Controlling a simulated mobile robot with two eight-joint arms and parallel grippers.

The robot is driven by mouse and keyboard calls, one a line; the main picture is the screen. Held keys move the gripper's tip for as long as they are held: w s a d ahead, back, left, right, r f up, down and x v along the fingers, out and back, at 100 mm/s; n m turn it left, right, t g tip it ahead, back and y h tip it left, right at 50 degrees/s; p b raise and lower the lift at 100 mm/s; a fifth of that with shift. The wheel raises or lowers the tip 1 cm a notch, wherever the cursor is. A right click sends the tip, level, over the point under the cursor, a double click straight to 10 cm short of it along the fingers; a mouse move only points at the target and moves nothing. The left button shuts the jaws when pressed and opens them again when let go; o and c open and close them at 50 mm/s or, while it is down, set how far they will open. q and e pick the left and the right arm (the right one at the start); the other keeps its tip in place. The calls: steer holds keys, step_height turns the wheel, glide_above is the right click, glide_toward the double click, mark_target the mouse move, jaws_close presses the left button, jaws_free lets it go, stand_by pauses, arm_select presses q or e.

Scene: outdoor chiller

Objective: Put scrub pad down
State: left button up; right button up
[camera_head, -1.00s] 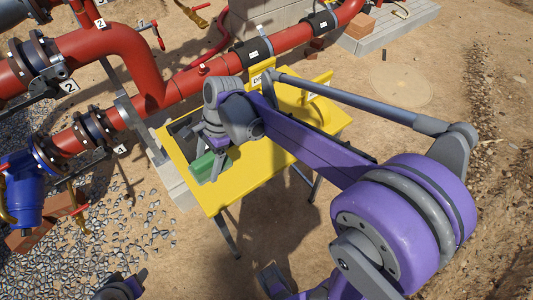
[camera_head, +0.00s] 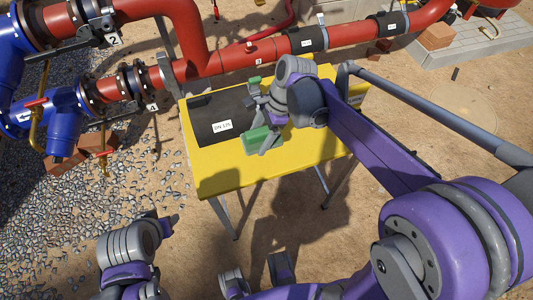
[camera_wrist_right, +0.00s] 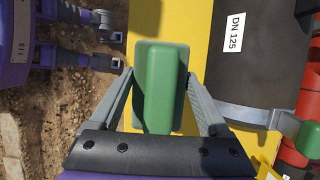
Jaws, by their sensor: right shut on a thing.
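I cannot tell whether the pad touches the tabletop. My left gripper (camera_head: 166,222) is low at the left in the head view, away from the table. In the right wrist view its two fingers (camera_wrist_right: 112,48) stand apart with nothing between them.
A dark sleeve labelled DN 125 (camera_head: 210,118) lies on the table, left of the pad. A small green part (camera_head: 254,80) shows behind the pad. Red pipes (camera_head: 240,58) run behind the table. The table's front left is bare.

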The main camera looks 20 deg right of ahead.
glide_above(256, 160)
steer(key=d, duration=0.1)
step_height(256, 160, down, 5)
steer(key=shift+w+d+r, duration=0.1)
steer(key=shift+r, duration=0.05)
steer(key=shift+f+b, duration=0.4)
steer(key=shift+f, duration=1.75)
steer(key=shift+f, duration=0.2)
steer(key=o, duration=1.3)
steer(key=shift+r, duration=0.1)
